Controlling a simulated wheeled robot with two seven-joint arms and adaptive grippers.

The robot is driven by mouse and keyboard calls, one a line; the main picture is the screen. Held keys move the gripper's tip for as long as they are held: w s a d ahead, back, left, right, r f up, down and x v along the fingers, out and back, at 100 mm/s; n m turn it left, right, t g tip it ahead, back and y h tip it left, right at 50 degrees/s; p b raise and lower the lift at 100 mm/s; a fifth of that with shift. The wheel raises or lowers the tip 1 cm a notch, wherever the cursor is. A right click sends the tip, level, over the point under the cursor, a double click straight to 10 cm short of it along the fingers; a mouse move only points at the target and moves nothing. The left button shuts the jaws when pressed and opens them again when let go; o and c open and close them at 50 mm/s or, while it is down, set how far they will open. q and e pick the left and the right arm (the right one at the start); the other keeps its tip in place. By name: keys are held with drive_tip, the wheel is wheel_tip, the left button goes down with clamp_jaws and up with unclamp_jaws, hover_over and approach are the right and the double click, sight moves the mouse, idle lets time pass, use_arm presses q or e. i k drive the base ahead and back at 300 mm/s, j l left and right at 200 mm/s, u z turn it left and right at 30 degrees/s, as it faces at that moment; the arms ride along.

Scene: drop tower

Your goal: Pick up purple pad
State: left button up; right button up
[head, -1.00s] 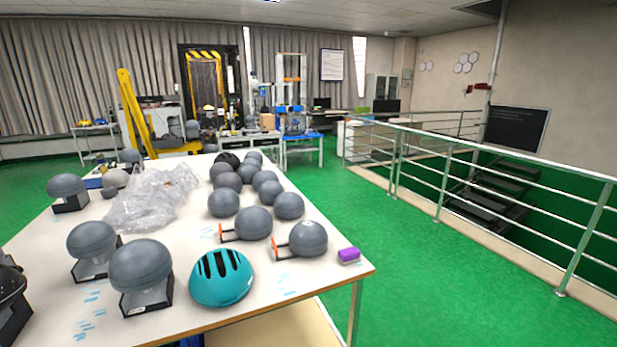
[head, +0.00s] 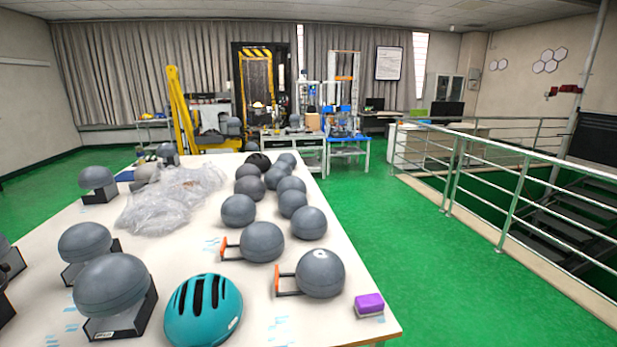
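The purple pad (head: 369,304) is a small block, purple on top with a paler lower layer. It lies on the white table (head: 345,332) near its front right corner, close to the right edge. A grey headform ball (head: 320,273) with an orange-ended bracket sits just left of and behind it, apart from it. Nothing covers the pad. Neither of my grippers shows in the head view.
A teal helmet (head: 203,311) lies left of the pad at the table's front. Several grey headforms and a crumpled clear plastic bag (head: 170,197) fill the table's middle and left. Green floor (head: 450,290) is open to the right, bounded by a metal railing (head: 514,205).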

sight(369, 305)
drive_tip(key=i+l+u, duration=0.25)
drive_tip(key=i+l, duration=0.15)
drive_tip(key=l, duration=0.2)
drive_tip(key=i+l+u, duration=0.1)
drive_tip(key=l, duration=0.2)
drive_tip(key=i, duration=0.1)
